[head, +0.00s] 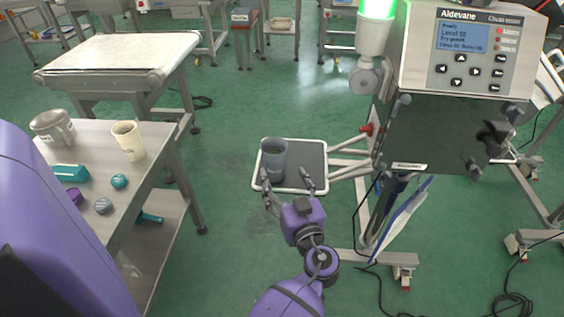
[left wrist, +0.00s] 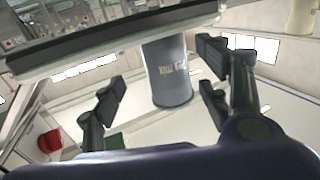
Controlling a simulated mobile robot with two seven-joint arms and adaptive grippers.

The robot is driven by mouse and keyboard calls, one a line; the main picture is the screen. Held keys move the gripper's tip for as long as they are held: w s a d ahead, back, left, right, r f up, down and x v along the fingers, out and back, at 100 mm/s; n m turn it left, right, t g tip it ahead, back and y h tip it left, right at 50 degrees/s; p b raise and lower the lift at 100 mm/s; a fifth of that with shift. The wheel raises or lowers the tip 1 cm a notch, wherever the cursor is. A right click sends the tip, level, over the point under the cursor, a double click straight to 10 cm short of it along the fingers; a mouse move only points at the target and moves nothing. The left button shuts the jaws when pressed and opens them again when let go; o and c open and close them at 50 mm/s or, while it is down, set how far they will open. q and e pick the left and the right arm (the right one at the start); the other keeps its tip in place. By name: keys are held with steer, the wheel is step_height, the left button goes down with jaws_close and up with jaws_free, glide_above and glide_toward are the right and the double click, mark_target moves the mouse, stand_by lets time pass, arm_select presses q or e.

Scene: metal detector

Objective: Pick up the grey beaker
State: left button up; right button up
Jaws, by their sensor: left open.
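The grey beaker (head: 273,158) stands upright on the left part of a small tray with a grey mat (head: 305,158). My left gripper (head: 286,182) is open and empty at the tray's near edge, its fingers spread toward the beaker. In the left wrist view the picture looks upside down, and the beaker (left wrist: 167,72) with lettering on its side shows in the gap between the open fingers of my left gripper (left wrist: 160,85). I cannot tell whether a finger touches it. My right gripper is not in view.
The tray joins a metal detector (head: 445,120) stand on the right by white arms. A steel table (head: 85,145) on the left holds a metal jug (head: 52,128), a cream beaker (head: 128,140) and several small items. Open green floor (head: 225,190) lies between.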

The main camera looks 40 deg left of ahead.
mark_target(278, 172)
arm_select(q)
steer(key=x, duration=0.2)
steer(key=p+x, duration=0.1)
steer(key=x, duration=0.2)
steer(key=shift+s+a, duration=0.15)
steer(key=shift+a, duration=0.35)
steer(key=shift+w+a, duration=0.25)
steer(key=shift+a, duration=0.15)
steer(key=shift+f, duration=0.1)
steer(key=c, duration=1.3)
steer(key=shift+c, duration=0.9)
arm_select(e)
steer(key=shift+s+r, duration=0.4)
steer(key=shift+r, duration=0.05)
